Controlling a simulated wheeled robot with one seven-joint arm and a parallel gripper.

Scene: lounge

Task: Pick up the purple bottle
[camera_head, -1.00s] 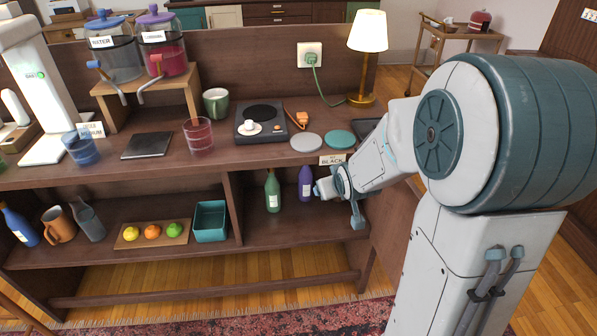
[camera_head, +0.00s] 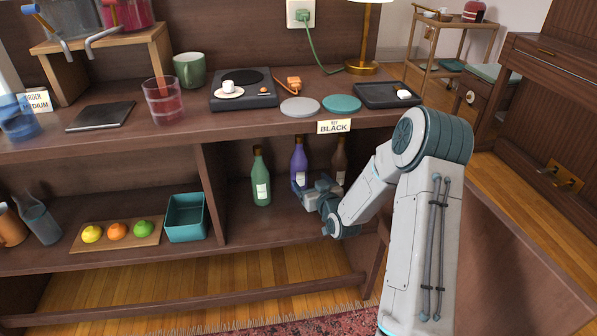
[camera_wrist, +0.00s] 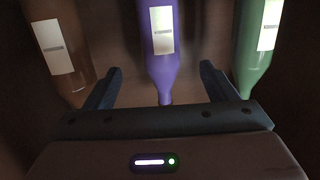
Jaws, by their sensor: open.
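The purple bottle (camera_head: 299,158) stands upright on the lower shelf at the right, between a green bottle (camera_head: 261,178) and a dark brown bottle (camera_head: 339,160). My gripper (camera_head: 309,186) is inside the shelf space, in front of the purple bottle and hiding its lower part. In the wrist view, my gripper (camera_wrist: 156,88) is open, and the purple bottle (camera_wrist: 162,68) lies between the lines of its two fingers. The brown bottle (camera_wrist: 57,45) is beside the left finger and the green bottle (camera_wrist: 258,50) beside the right finger. I cannot tell whether the fingers touch any bottle.
The countertop (camera_head: 240,122) overhangs the shelf, with a "BLACK" sign (camera_head: 334,127) at its edge. An upright divider (camera_head: 213,190) stands left of the green bottle. A teal bin (camera_head: 186,218) and a fruit board (camera_head: 117,238) sit farther left.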

